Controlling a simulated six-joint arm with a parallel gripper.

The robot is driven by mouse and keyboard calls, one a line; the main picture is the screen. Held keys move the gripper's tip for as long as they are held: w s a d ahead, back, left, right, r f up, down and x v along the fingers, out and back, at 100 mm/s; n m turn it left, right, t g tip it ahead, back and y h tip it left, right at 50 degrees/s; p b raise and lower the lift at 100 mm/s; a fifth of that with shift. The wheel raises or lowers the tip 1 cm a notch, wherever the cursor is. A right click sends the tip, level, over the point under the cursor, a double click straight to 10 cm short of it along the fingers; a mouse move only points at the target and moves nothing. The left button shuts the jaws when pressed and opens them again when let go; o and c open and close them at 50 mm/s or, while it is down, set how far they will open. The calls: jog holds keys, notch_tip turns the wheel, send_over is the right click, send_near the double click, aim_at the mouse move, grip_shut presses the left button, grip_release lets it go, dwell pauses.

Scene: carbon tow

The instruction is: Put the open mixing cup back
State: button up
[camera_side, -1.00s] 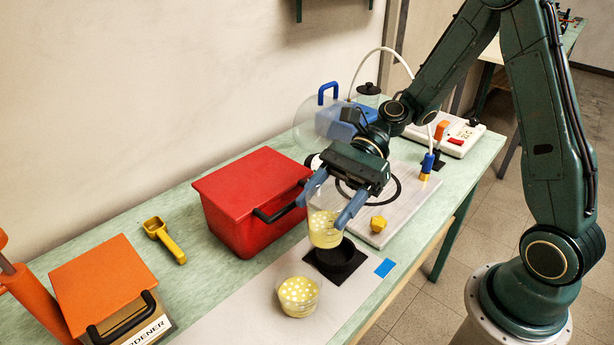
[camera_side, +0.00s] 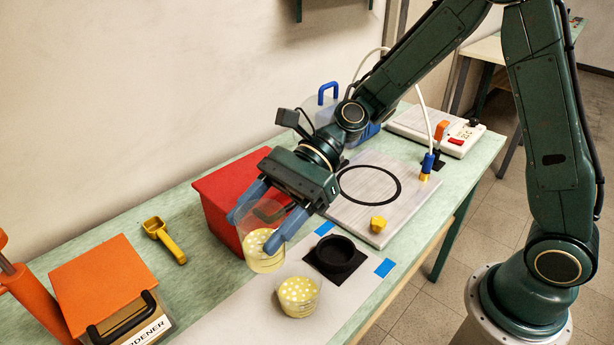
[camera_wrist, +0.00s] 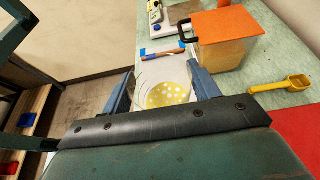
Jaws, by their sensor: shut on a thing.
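My gripper (camera_side: 256,230) is shut on a clear mixing cup (camera_side: 264,258) with yellow, white-dotted contents. The cup is held tilted a little, in the air in front of the red box. In the wrist view the cup (camera_wrist: 168,92) sits between the two blue fingers. A round black holder (camera_side: 336,253) on a black square is empty, to the right of the held cup.
The red box (camera_side: 222,190) is just behind my gripper. A yellow scoop (camera_side: 163,240) and an orange-lidded hardener box (camera_side: 104,280) stand left. A white board (camera_side: 370,195) with a black ring and a yellow knob (camera_side: 378,223) lies right. The mat's (camera_side: 225,325) front left is clear.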

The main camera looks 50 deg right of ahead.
jog(key=s+a+r, duration=0.2)
jog(key=a+r, duration=0.3)
jog(key=a, duration=0.5)
jog(key=shift+s+r, duration=0.15)
notch_tip(320, 180, down, 16)
dwell(0.5)
jog(key=shift+f, duration=2.05)
jog(key=o, duration=1.1)
jog(key=shift+f, duration=0.15)
